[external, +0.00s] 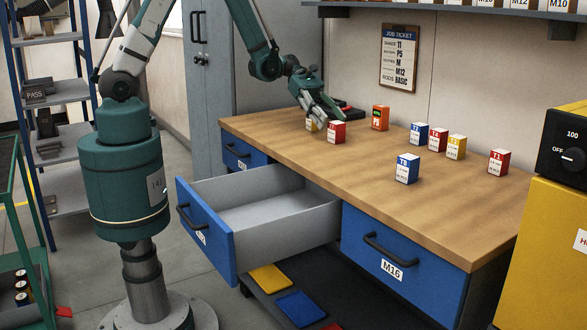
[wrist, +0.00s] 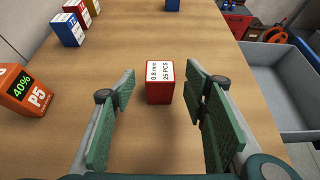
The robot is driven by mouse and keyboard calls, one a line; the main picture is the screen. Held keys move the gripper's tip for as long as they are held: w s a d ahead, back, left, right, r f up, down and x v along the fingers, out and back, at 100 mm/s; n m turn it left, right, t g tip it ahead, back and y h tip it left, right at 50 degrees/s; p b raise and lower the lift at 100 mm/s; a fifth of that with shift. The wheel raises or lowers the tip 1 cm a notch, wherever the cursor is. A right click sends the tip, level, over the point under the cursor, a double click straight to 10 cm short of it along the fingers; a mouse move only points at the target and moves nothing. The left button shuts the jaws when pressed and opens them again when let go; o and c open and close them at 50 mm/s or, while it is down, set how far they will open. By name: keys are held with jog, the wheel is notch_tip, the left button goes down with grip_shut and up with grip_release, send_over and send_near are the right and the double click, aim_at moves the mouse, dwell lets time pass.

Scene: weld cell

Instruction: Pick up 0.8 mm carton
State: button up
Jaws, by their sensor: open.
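The 0.8 mm carton (wrist: 160,83) is a small red box with a white top label reading "0.8 mm 25 PCS". It stands upright on the wooden bench top, in the upper middle of the wrist view. The red carton (external: 336,132) beside my gripper in the external view appears to be the same one. My gripper (wrist: 160,98) is open, with a green-padded finger on each side of the picture. The carton lies ahead, centred between the fingertips, with clear gaps on both sides. In the external view my gripper (external: 322,112) is low over the bench's far left part.
An orange device marked P5 (wrist: 24,92) stands left in the wrist view. Several cartons, including a blue one (external: 407,168), stand farther right on the bench. A grey drawer (external: 270,200) is open at the front.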

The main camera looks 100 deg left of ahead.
jog(key=shift+x, duration=0.95)
jog(key=shift+c, duration=0.5)
jog(key=c, duration=0.9)
